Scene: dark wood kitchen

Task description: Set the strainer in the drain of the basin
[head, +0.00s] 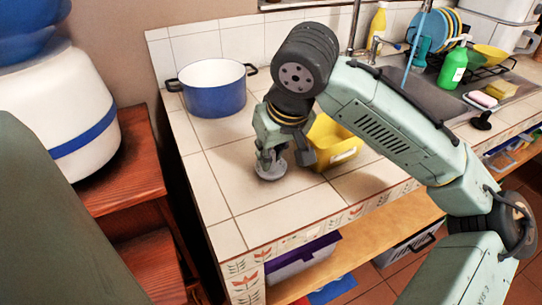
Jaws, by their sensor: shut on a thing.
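My gripper (270,157) points down over the tiled counter, left of the middle of the picture. It is shut on a small grey round strainer (271,174), which is at or just above the tiles; I cannot tell if it touches them. My fingers hide the strainer's upper part. The dark grey sink basin (428,96) is set in the counter at the back right, partly behind my arm. Its drain cannot be made out.
A yellow tub (345,156) stands just right of my gripper. A blue pot (214,98) stands behind to the left. A green bottle (453,68), a sponge (501,89) and dishes (437,28) are around the sink. The front left counter is clear.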

